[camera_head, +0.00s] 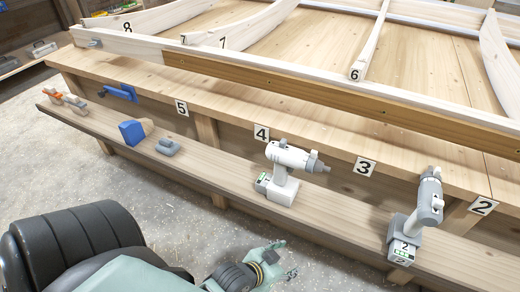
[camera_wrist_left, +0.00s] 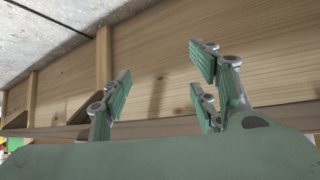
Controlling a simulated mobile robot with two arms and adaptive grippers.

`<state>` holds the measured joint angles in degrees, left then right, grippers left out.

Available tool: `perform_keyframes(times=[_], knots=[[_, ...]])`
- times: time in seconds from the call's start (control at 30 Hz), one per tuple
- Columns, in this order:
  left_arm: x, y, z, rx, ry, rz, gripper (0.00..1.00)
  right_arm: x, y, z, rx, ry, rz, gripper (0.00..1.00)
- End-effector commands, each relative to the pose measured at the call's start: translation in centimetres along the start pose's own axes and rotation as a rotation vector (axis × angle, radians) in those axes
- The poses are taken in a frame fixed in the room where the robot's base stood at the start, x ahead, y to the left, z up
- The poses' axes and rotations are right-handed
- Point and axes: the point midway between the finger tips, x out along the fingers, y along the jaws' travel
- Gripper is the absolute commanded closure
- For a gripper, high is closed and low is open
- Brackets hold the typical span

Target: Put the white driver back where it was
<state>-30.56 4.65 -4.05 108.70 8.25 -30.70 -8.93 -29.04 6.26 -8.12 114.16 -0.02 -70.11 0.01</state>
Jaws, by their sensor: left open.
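The white driver (camera_head: 286,169) stands upright on the low wooden shelf (camera_head: 225,171), below and a little right of the "4" label (camera_head: 262,133). Its green-marked battery base rests on the board. My left gripper (camera_head: 286,262) is at the bottom middle of the head view, apart from the driver and in front of the shelf. In the left wrist view its fingers (camera_wrist_left: 160,85) are spread apart with nothing between them, facing bare wood. The right gripper is not in either view.
A grey driver (camera_head: 431,198) with a "2" battery stands further right on the shelf. A grey block (camera_head: 168,146), a blue-and-wood tool (camera_head: 133,131), a blue tool (camera_head: 119,92) and orange tools (camera_head: 68,101) are to the left. White beams (camera_head: 370,45) lie on the bench above.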

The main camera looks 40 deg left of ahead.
Motion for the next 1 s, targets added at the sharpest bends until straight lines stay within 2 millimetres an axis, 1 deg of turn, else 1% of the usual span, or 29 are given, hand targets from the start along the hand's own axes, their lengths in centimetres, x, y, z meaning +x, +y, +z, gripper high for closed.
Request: perform_keyframes(times=[0.03,0.1,0.2,0.33,0.4,0.5,1.0], knots=[[-0.3,0.6,1.6,0.007,-0.1,0.013,0.45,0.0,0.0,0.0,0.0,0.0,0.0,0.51],[-1.1,1.0,4.0,0.011,-0.24,0.018,0.45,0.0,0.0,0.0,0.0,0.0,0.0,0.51],[-2.6,1.2,6.7,0.011,-0.4,0.01,0.45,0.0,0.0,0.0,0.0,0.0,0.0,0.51],[-4.2,1.1,8.8,0.01,-0.529,-0.009,0.45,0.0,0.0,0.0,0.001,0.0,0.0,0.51],[-4.7,1.0,9.3,0.01,-0.562,-0.016,0.45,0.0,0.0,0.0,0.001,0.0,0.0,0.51],[-4.9,1.0,9.5,0.009,-0.578,-0.019,0.45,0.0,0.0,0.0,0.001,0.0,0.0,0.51],[-4.9,1.0,9.6,0.009,-0.578,-0.017,0.45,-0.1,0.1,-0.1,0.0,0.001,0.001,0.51]])
